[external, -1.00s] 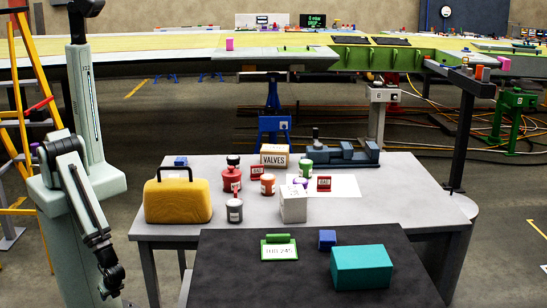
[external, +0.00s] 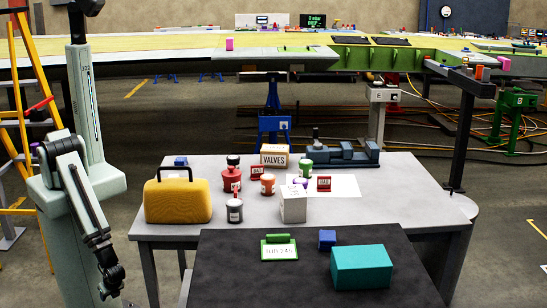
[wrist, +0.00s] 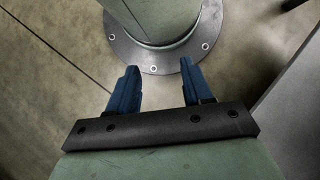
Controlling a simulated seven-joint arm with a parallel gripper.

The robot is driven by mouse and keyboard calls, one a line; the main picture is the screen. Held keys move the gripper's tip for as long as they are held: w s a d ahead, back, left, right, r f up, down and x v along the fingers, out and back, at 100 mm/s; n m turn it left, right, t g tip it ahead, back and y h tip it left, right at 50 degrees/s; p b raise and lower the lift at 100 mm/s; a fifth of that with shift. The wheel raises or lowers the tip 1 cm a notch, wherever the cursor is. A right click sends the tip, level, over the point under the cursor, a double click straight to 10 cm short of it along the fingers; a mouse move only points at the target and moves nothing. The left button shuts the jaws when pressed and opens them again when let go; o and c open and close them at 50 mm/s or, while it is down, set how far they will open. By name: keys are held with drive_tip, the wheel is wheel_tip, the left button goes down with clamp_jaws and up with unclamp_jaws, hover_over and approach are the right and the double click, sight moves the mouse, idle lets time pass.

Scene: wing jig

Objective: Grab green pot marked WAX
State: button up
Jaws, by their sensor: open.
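A small green pot (external: 306,168) with a pale label stands towards the back of the grey table, left of the blue vise; the label is too small to read. A white box in front of it stands close by. My gripper (wrist: 155,90) shows in the wrist view with its two blue fingers apart and nothing between them. It points down at the floor beside my own base. In the external view my arm hangs at the left, well away from the pot and left of the tables.

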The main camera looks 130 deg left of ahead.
drive_tip(key=o, duration=0.7)
drive_tip(key=shift+o, duration=0.2)
